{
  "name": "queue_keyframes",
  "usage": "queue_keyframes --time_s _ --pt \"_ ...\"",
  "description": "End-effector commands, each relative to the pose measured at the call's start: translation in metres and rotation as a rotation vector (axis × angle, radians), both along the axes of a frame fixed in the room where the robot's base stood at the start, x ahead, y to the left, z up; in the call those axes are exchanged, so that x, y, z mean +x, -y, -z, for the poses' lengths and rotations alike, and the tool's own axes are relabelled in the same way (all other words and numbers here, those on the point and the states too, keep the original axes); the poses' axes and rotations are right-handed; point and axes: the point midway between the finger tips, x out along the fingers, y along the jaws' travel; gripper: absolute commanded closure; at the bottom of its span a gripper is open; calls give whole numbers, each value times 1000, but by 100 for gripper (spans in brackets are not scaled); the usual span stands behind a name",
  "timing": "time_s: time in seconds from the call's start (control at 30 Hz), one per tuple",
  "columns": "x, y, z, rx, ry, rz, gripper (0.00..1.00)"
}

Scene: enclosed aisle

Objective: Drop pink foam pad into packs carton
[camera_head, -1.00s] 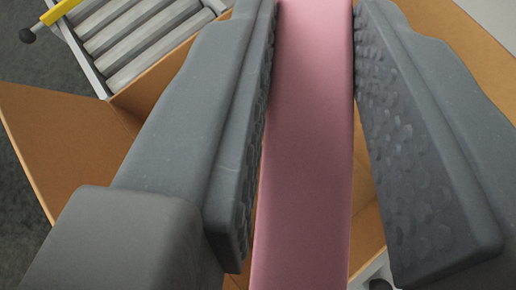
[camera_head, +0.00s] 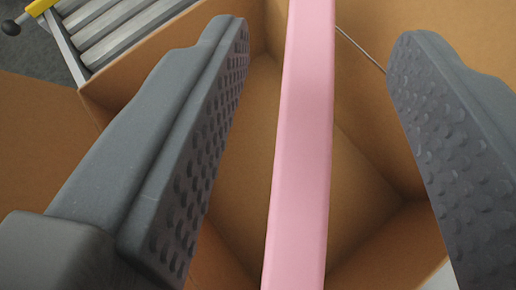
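The pink foam pad (camera_head: 304,150) is a long flat strip running from the top edge to the bottom edge of the view, between my fingers. My gripper (camera_head: 318,50) is open, with a clear gap between the pad and each dimpled finger. The pad touches neither finger. Below it is an open brown carton (camera_head: 245,205), whose inner walls and floor show on both sides of the pad. The pad lies over or inside the carton opening; its exact height is unclear. No label on the carton shows.
A roller conveyor (camera_head: 125,28) with metal rollers and a yellow-ended rail (camera_head: 40,7) stands at the upper left. A carton flap (camera_head: 45,135) spreads out at the left. A thin dark line (camera_head: 360,50) crosses the carton's far wall. Dark floor shows at the far left.

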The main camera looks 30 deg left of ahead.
Motion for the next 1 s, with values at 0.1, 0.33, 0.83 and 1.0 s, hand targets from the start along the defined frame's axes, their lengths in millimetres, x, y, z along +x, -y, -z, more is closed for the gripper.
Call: queue_keyframes --time_s 0.1,0.33,0.83,1.0 --pt "0 1 0 0 0 1 54" --pt "-1 1 -1 0 0 1 54" --pt "-48 10 -26 0 1 2 54" --pt "-67 13 -37 -1 1 3 54"
